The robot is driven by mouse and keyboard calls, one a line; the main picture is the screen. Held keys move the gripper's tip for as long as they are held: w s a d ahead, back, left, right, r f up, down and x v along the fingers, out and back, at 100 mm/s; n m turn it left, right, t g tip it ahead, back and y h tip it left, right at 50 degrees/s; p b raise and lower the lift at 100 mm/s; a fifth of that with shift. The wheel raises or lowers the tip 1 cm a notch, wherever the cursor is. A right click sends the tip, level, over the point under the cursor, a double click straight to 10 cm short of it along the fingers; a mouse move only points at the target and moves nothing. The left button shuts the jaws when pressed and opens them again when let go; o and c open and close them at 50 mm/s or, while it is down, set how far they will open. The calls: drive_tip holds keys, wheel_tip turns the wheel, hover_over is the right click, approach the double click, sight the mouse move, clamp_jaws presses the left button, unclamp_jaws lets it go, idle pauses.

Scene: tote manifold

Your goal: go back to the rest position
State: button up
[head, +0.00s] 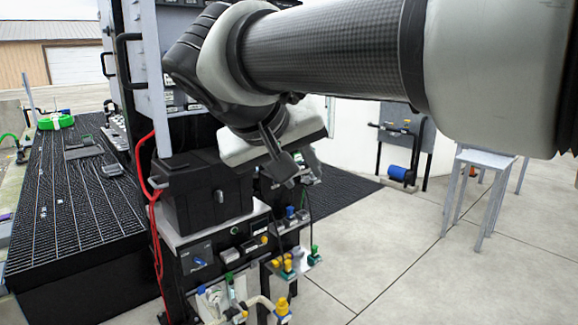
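My arm reaches in from the upper right of the head view and bends down near the middle. My gripper (294,172) hangs at its end, pointing downward in front of the equipment stand. Its dark fingers show against dark equipment, and I cannot make out the gap between them. No object is seen in it. A black case (205,195) stands on the stand's shelf to the left of the gripper; I cannot tell the exact distance between them.
Below are a panel with valves and coloured fittings (285,265) and a yellow-capped fitting (282,308). A red hose (155,220) runs down the stand. A dark grated platform (75,200) lies left. A grey table (480,165) stands right. The concrete floor (430,265) at lower right is clear.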

drive_tip(key=s+d+f+m+g+y, duration=0.2)
drive_tip(key=s+d+f+g+y, duration=0.15)
drive_tip(key=s+d+f, duration=1.15)
wheel_tip(320, 180, up, 17)
drive_tip(key=s+a+p, duration=0.1)
drive_tip(key=a+p, duration=0.1)
drive_tip(key=p, duration=1.8)
drive_tip(key=shift+a+r, duration=0.15)
drive_tip(key=shift+a, duration=0.1)
